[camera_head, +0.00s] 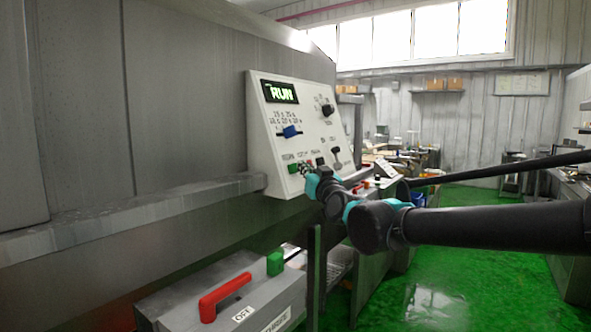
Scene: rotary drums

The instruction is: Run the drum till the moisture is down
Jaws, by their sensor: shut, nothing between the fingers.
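A white control panel (295,125) is mounted on the side of a large grey machine (80,110). Below the display is a blue slider (290,131) on a scale. A black knob (327,110) sits at the panel's upper right, and a green button (294,168) at its lower left. My gripper (308,172) is shut at the panel's lower row of controls, just right of the green button. It partly hides that row, and I cannot tell whether it touches a control. No moisture reading is legible.
A grey box (235,300) with a red handle (222,297) and a green block (275,263), labelled "OFF", stands low in front. A metal rail (130,215) runs along the machine. Green floor (470,240) lies open at the right. Benches stand further back.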

